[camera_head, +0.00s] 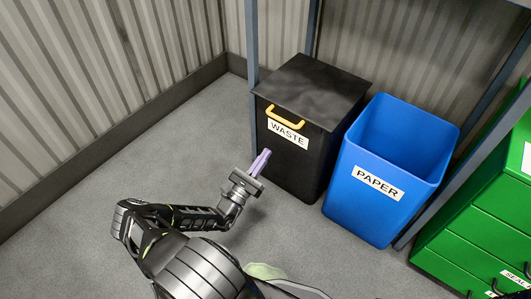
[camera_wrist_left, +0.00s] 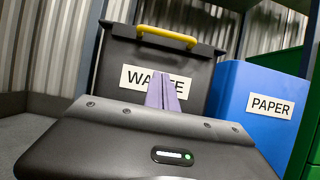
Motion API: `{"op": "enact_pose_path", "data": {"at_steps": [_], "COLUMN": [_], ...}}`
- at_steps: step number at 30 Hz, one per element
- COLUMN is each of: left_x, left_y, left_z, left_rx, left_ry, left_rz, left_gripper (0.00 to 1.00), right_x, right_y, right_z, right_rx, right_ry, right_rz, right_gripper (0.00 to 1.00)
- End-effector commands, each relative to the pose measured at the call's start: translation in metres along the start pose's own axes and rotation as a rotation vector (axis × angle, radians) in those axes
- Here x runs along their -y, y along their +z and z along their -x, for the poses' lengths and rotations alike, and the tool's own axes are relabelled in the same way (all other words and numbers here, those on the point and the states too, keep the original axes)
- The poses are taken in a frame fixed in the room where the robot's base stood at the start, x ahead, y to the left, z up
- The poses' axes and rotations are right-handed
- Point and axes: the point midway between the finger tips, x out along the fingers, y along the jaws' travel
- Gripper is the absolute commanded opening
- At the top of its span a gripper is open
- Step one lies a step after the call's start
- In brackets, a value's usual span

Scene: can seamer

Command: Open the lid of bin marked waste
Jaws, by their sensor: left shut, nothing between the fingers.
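The black waste bin (camera_head: 290,165) stands in the corner area with its dark lid (camera_head: 312,88) closed flat on top. A yellow handle (camera_head: 285,117) sits at the lid's front edge, above the white WASTE label (camera_head: 288,135). In the left wrist view the handle (camera_wrist_left: 167,36) is above the label (camera_wrist_left: 155,82), which the fingers partly cover. My left gripper (camera_head: 262,158), with purple fingers, is shut and empty. It is in front of the bin, left of and lower than the handle in the head view. The fingers also show in the left wrist view (camera_wrist_left: 163,92). My right gripper is not in view.
A blue open PAPER bin (camera_head: 348,205) stands close to the right of the waste bin. Green drawers (camera_head: 480,225) are further right. A grey-blue frame post (camera_head: 252,45) rises by the waste bin's left side. The floor (camera_head: 150,165) to the left is clear up to the corrugated wall.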

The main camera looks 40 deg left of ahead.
Motion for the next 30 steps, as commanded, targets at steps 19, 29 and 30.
{"op": "enact_pose_path", "data": {"at_steps": [19,29,30], "left_x": [0.000,0.001,0.001], "left_y": [0.028,0.039,0.039], "left_z": [-0.090,-0.093,-0.093], "left_rx": [-0.001,-0.001,-0.001], "left_ry": [0.000,0.000,0.000], "left_rz": [0.001,0.002,0.002], "left_gripper": [0.00,0.00,0.00], "right_x": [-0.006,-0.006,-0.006], "right_y": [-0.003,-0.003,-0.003], "right_z": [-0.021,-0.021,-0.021], "right_rx": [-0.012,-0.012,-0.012], "right_ry": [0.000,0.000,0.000], "right_rz": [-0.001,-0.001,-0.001], "right_gripper": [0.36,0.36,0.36]}}
